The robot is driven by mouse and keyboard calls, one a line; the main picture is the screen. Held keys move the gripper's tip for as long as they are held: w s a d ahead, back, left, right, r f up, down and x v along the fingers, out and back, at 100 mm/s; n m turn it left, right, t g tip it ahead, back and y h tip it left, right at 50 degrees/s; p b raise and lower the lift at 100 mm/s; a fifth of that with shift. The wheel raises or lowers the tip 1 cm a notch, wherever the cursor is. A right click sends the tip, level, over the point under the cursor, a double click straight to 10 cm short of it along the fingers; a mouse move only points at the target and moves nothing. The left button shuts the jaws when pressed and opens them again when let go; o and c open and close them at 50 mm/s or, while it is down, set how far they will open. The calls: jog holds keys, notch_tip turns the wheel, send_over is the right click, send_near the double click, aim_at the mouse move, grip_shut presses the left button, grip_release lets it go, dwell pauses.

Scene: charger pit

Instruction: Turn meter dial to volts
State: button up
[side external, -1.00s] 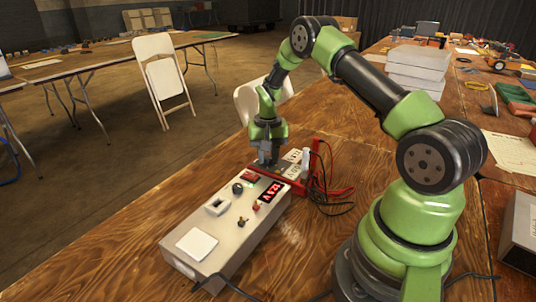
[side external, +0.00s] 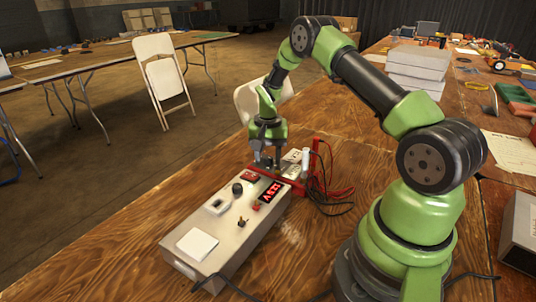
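The grey box (side external: 235,240) carries a lit red display (side external: 271,191), a black knob (side external: 237,188), small terminals and a white square. Dark and red leads (side external: 330,200) loop right of the meter. Bare tabletop lies left of the box.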

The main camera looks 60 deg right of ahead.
aim_at(268, 157)
jog(key=shift+o, duration=0.5)
jog(key=shift+r, duration=0.1)
notch_tip(268, 157, up, 10)
jog(key=s+a+r+n+t, duration=0.2)
jog(key=s+a+r, duration=0.1)
jog(key=a+r, duration=0.4)
jog(key=s+a+r+n+t, duration=0.2)
jog(key=s+a+r, duration=0.3)
jog(key=r, duration=0.4)
jog(key=s+a+r+n+t+y, duration=0.1)
jog(key=s+a+n+t+y, duration=0.1)
jog(key=s+a, duration=0.6)
jog(key=s+n+t, duration=0.1)
jog(key=s+n, duration=0.1)
jog(key=s, duration=0.2)
jog(key=shift+a, duration=0.4)
